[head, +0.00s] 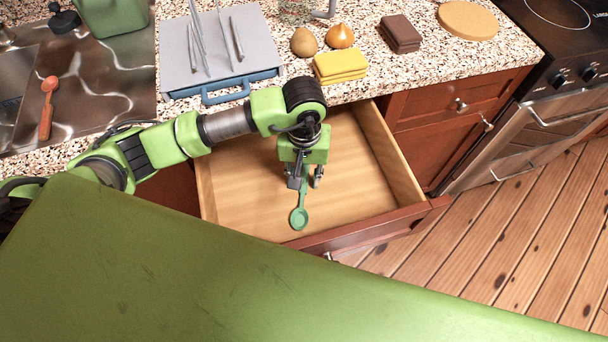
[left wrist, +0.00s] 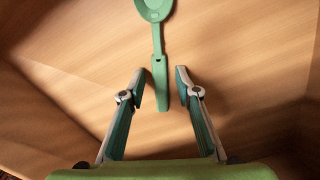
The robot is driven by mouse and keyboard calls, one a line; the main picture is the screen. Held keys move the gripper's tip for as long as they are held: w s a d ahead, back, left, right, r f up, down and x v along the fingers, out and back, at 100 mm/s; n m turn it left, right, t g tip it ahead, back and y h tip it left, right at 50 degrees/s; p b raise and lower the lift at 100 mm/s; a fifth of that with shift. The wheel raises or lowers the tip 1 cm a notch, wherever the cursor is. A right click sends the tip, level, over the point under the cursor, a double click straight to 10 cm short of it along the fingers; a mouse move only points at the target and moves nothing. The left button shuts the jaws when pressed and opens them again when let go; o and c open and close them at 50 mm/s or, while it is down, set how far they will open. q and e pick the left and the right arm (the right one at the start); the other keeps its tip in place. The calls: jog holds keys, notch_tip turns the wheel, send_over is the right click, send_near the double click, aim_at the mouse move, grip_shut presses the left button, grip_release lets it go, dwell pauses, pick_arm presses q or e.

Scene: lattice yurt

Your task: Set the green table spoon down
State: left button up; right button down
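The green table spoon (head: 299,217) appears to lie on the wooden floor of the open drawer (head: 240,190), its bowl toward the drawer front. My left gripper (head: 304,181) is inside the drawer above the handle end, pointing down. In the left wrist view the spoon (left wrist: 157,50) has its handle between my left fingertips (left wrist: 160,88), with a gap on both sides. The fingers are open and hold nothing. The top edge of the bowl is cut off there. My right gripper is not in view.
On the speckled counter are a grey dish rack (head: 215,50), yellow cloths (head: 340,65), two onion-like items (head: 322,40), a brown block (head: 400,32) and a round board (head: 467,20). An orange spoon (head: 47,108) lies by the sink. A stove (head: 560,60) stands right. The drawer is otherwise empty.

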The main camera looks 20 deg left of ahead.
aim_at(304, 182)
pick_arm(q)
jog(key=shift+r, duration=0.15)
jog(key=shift+w+r, duration=0.1)
jog(key=shift+r, duration=0.25)
notch_tip(304, 182, up, 11)
jog(key=b, duration=0.1)
jog(key=shift+r+b, duration=0.15)
jog(key=shift+b, duration=0.15)
